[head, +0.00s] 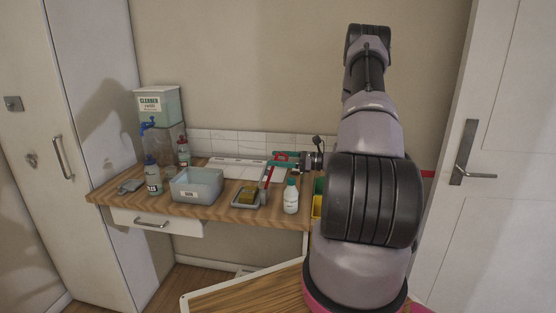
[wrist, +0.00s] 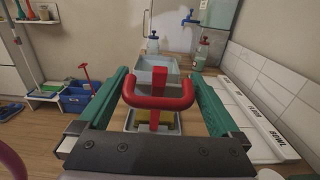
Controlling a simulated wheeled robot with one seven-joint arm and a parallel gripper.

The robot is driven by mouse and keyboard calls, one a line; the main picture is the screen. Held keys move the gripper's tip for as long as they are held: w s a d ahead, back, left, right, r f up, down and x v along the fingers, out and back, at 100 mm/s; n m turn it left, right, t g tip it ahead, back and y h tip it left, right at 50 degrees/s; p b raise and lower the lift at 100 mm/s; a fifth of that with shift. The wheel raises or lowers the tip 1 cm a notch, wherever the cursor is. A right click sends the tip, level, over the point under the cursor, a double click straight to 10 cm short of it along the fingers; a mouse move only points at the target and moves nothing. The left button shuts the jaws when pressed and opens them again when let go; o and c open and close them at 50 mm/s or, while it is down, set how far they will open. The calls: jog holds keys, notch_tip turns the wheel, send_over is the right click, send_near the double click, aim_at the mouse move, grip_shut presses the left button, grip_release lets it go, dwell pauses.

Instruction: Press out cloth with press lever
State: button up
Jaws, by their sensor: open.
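The press lever's red bar handle (wrist: 158,100) lies between the two teal fingers of my gripper (wrist: 157,75) in the wrist view. The fingers are spread wide, one on each side, with gaps to the handle. In the head view the red lever (head: 268,177) stands tilted up from the small grey press tray (head: 237,204), just left of my gripper (head: 279,160). A yellow cloth or pad (head: 249,191) sits in the tray under the lever. In the wrist view the handle partly hides the yellow piece (wrist: 141,116) and the tray.
A grey labelled tub (head: 196,184) stands left of the press. A white bottle (head: 291,196) stands close on its right. A white labelled board (head: 235,168) lies along the tiled wall.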

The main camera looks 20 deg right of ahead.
grip_shut()
jog(key=shift+w+a+r+g+h, duration=0.25)
jog(key=shift+w+a+h, duration=0.1)
jog(key=shift+a, duration=0.1)
jog(key=shift+w+a+r+g+h, duration=0.15)
jog(key=shift+w+a+r+h, duration=0.05)
jog(key=shift+a+h, duration=0.2)
jog(key=w+a+g+h, duration=0.4)
jog(key=w+a+h, duration=0.1)
jog(key=a+h, duration=0.25)
jog(key=shift+w+a+f+g+h, duration=0.7)
jog(key=shift+a+f+g+h, duration=0.3)
jog(key=shift+f, duration=0.7)
jog(key=shift+w+a+f+g+h, duration=0.8)
jog(key=shift+f+h, duration=0.35)
jog(key=shift+f, duration=0.5)
jog(key=shift+w+a+f+g+h, duration=0.6)
jog(key=shift+a+f+g+h, duration=0.4)
jog(key=shift+f, duration=0.7)
